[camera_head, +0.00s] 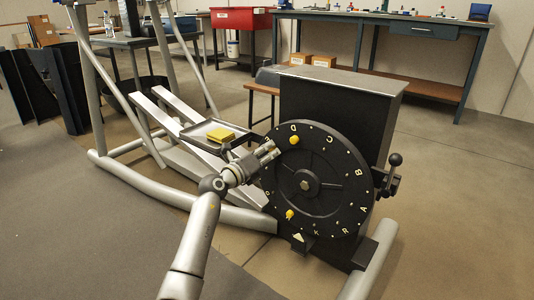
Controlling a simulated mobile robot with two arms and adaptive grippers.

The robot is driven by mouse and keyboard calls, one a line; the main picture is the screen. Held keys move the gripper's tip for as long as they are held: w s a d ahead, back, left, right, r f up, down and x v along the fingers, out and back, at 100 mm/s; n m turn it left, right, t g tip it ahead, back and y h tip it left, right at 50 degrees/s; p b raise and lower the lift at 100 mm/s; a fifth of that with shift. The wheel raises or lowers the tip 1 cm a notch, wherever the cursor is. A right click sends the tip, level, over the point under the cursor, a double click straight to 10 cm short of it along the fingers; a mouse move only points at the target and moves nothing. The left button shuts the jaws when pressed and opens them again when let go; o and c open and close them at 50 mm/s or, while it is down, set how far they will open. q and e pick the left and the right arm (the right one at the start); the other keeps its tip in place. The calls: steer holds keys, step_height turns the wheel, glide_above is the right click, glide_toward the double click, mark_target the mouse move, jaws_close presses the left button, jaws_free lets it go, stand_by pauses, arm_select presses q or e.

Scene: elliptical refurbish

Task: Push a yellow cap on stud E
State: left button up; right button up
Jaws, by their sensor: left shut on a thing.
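A black disc (318,208) with pale letters round its rim stands upright on the machine. One yellow cap (294,140) sits on it below the letter D, and another (290,214) sits at its lower left. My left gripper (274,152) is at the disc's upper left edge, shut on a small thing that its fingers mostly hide. Whether that thing touches the disc cannot be told. A yellow block or pile (220,134) lies on a small tray (204,127) behind. My right gripper is out of view.
A dark housing (340,105) rises behind the disc. A black knobbed lever (390,175) sticks out at its right. Silver frame tubes (180,198) run along the left and front. A workbench (400,20) stands at the back; the floor at right is clear.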

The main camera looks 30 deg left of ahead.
arm_select(q)
steer(key=shift+w, duration=0.15)
steer(key=o, duration=0.7)
steer(key=s, duration=1.2)
steer(key=shift+a, duration=0.45)
